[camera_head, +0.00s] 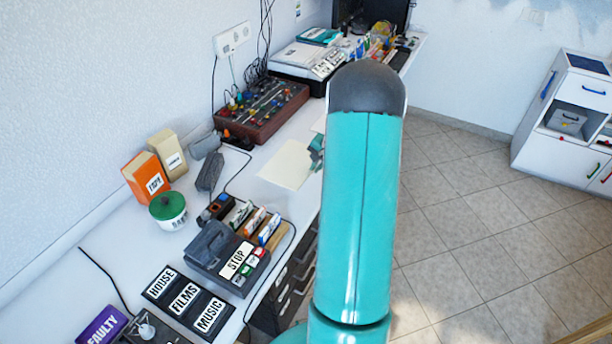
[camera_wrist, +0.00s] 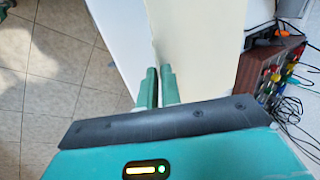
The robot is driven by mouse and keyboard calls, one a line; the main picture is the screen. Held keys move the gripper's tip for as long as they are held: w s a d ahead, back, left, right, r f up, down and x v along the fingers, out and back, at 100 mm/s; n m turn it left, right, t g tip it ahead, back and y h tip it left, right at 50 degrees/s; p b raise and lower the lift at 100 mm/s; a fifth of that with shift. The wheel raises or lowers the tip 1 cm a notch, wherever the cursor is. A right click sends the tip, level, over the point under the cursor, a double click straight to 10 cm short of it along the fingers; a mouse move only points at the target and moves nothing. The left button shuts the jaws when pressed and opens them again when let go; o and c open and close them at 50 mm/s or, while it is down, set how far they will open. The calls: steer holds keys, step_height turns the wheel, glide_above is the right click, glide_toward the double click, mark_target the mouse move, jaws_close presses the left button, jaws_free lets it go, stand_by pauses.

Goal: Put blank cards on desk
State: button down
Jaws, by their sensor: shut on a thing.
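The blank cards (camera_head: 288,164) show as a flat cream sheet over the white desk (camera_head: 262,200) in the head view. The cards also fill the upper middle of the wrist view (camera_wrist: 198,45). My gripper (camera_head: 316,153) is mostly hidden behind my teal arm in the head view. In the wrist view its green fingers (camera_wrist: 158,88) are close together, shut on the edge of the cards. I cannot tell whether the cards touch the desk top.
A brown mixer (camera_head: 262,110) with knobs and cables stands behind the cards. A grey STOP box (camera_head: 225,255), a green-lidded pot (camera_head: 168,208) and an orange box (camera_head: 147,180) stand nearer. Bare desk lies around the cards. A white cabinet (camera_head: 560,145) stands at right.

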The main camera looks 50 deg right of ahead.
glide_above(307, 185)
step_height(307, 185, down, 6)
steer(key=shift+s+r, duration=0.15)
steer(key=shift+r, duration=0.1)
steer(key=shift+w+f, duration=0.15)
steer(key=shift+f, duration=0.7)
steer(key=shift+w+f, duration=0.1)
steer(key=shift+f, duration=0.75)
steer(key=shift+f, duration=0.1)
steer(key=c, duration=1.9)
jaws_free()
steer(key=shift+s, duration=0.1)
